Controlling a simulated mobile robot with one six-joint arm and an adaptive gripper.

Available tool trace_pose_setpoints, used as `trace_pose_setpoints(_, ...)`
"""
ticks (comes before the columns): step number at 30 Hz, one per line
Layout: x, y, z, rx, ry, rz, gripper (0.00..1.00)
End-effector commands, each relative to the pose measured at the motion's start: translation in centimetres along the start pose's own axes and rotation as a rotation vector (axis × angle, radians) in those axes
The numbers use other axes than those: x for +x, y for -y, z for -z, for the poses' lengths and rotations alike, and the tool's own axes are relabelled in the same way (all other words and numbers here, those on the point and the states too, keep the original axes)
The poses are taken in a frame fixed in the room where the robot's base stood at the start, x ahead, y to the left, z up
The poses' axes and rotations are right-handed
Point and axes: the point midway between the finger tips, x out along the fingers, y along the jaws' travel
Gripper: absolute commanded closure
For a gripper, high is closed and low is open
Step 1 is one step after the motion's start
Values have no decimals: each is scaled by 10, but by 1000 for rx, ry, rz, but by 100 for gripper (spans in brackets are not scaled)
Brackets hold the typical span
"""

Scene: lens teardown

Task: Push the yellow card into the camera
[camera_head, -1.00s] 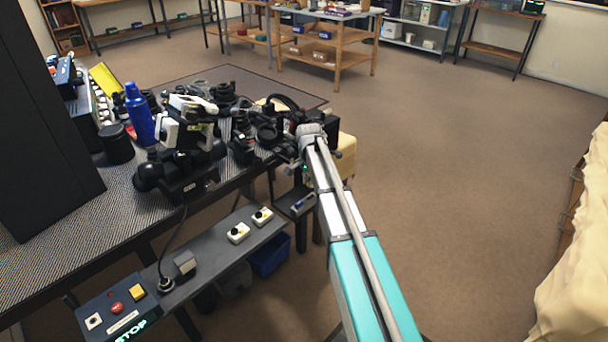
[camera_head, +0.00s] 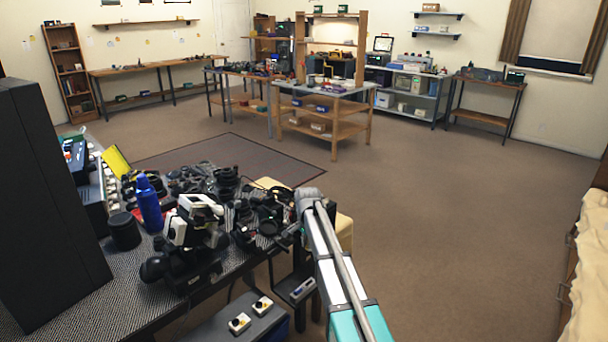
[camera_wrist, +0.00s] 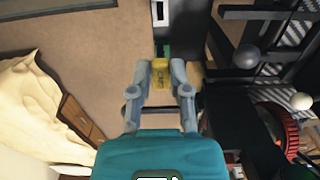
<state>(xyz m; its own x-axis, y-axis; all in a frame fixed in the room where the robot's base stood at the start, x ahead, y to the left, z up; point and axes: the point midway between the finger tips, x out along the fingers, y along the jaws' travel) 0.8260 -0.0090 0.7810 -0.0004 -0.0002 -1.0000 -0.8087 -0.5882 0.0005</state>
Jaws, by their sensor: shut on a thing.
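In the wrist view, a small yellow card (camera_wrist: 160,76) with dark printing sits between the grey fingers of my gripper (camera_wrist: 160,70). The gripper is shut on the card. A green piece (camera_wrist: 165,50) shows just beyond the card's far end; I cannot tell whether they touch. In the head view, my arm reaches the right end of the cluttered bench, and its own links hide the fingers and card. Several dark camera-like parts (camera_head: 268,213) lie there. I cannot tell which thing is the camera for the card.
The bench (camera_head: 75,290) holds a blue bottle (camera_head: 149,203), a black cylinder (camera_head: 124,231) and a white-and-black instrument (camera_head: 195,221). In the wrist view, dark equipment with a red ribbed ring (camera_wrist: 277,128) crowds the right. Open floor (camera_head: 440,220) lies right of my arm.

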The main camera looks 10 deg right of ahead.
Motion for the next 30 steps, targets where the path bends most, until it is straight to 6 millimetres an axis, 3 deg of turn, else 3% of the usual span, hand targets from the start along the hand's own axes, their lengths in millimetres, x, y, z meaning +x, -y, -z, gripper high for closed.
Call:
trace_pose_setpoints(1,-17,0,0,0,0,0,100)
trace_pose_setpoints(30,-174,0,0,0,0,0,100)
